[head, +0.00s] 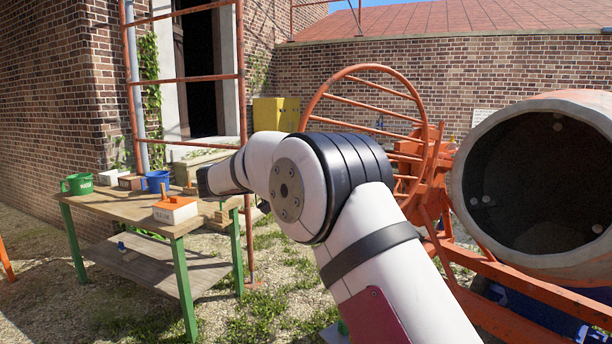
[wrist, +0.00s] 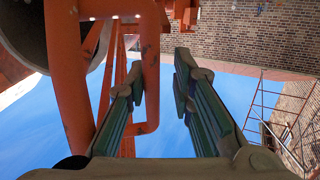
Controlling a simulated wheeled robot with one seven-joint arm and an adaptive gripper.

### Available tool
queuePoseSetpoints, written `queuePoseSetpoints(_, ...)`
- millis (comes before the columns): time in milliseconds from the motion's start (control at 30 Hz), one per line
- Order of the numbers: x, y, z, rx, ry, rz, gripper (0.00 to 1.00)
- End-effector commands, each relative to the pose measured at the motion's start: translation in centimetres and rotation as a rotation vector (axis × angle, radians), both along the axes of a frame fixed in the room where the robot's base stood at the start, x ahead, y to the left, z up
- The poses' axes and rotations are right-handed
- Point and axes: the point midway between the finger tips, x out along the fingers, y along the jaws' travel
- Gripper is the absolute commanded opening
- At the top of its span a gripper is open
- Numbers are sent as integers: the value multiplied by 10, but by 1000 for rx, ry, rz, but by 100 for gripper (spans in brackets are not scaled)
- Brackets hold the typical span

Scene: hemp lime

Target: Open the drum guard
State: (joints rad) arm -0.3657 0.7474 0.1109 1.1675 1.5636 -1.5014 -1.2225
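The drum guard (head: 368,112), a round orange frame with cross bars, stands upright left of the drum (head: 545,180) in the head view. It is clear of the drum's mouth, which shows dark and uncovered. My arm hides its lower left part. In the wrist view my gripper (wrist: 160,68) is open, with its two green fingers apart. An orange tube (wrist: 150,70) with a bent corner shows between the fingers, nearer the left one. I cannot tell whether it touches or belongs to the guard. The drum's rim (wrist: 62,66) is at the upper left there. My fingers are not discernible in the head view.
A yellow cabinet (head: 276,114) is by the brick wall. Grassy gravel lies open in front.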

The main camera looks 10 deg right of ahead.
Motion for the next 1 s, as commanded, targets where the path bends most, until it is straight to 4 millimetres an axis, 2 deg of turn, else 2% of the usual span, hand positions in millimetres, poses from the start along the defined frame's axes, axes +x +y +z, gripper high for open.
queuePoseSetpoints(100,-1,-4,2,-3,-2,-8,18)
queuePoseSetpoints(233,-5,5,3,-3,-3,-7,18)
queuePoseSetpoints(700,-47,86,9,0,0,2,18)
queuePoseSetpoints(833,-54,99,10,-1,0,2,18)
queuePoseSetpoints(1000,-58,105,11,-1,0,-1,18)
